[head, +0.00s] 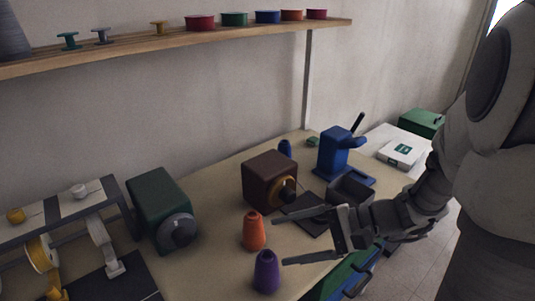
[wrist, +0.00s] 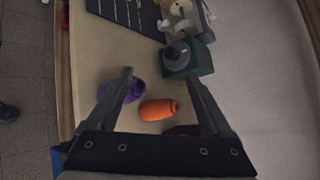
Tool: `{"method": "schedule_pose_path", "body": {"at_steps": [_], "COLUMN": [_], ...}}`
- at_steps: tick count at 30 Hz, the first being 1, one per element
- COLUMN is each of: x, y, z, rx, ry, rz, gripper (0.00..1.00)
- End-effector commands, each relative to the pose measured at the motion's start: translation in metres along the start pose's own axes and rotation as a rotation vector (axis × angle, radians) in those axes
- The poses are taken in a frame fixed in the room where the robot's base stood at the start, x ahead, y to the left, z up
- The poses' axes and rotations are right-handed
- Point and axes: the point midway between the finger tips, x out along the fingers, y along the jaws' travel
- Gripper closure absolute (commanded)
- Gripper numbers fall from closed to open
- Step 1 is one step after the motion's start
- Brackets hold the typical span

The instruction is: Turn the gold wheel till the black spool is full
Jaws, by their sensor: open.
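The gold wheel (head: 281,194) is a ring on the front of a brown box (head: 262,178) in the middle of the table. A dark round part sits in front of the wheel and partly hides it. I cannot tell whether this is the black spool or how much thread is on it. My gripper (head: 280,241) is open and empty, in front of the brown box, its fingers pointing left towards the orange and purple cones. In the wrist view, my gripper (wrist: 160,76) has its fingers apart, and only a brown edge (wrist: 182,130) of the box shows.
An orange cone (head: 254,232) and a purple cone (head: 266,273) stand near the fingers. A green box (head: 157,205) with a grey wheel (head: 178,231) stands left, beside a spool rack (head: 60,225). A blue machine (head: 334,153) stands behind right. A shelf (head: 120,56) hangs above.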

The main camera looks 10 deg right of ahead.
Motion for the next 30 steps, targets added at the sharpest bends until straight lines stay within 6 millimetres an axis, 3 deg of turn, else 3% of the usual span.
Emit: {"method": "schedule_pose_path", "body": {"at_steps": [1,5,12,15,18,23,30], "x": [0.000,-0.009,-0.040,-0.054,-0.064,-0.070,-0.049], "y": [0.005,0.006,0.025,0.037,0.046,0.051,0.030], "z": [-0.017,-0.056,-0.134,-0.158,-0.174,-0.185,-0.195], "rx": [0.051,0.156,0.315,0.357,0.383,0.399,0.396], "ry": [0.001,0.021,0.123,0.172,0.212,0.239,0.236], "rz": [-0.071,-0.263,-0.602,-0.706,-0.774,-0.819,-0.817], "gripper": [0.16,0.16,0.16,0.16,0.16,0.16,0.16]}}
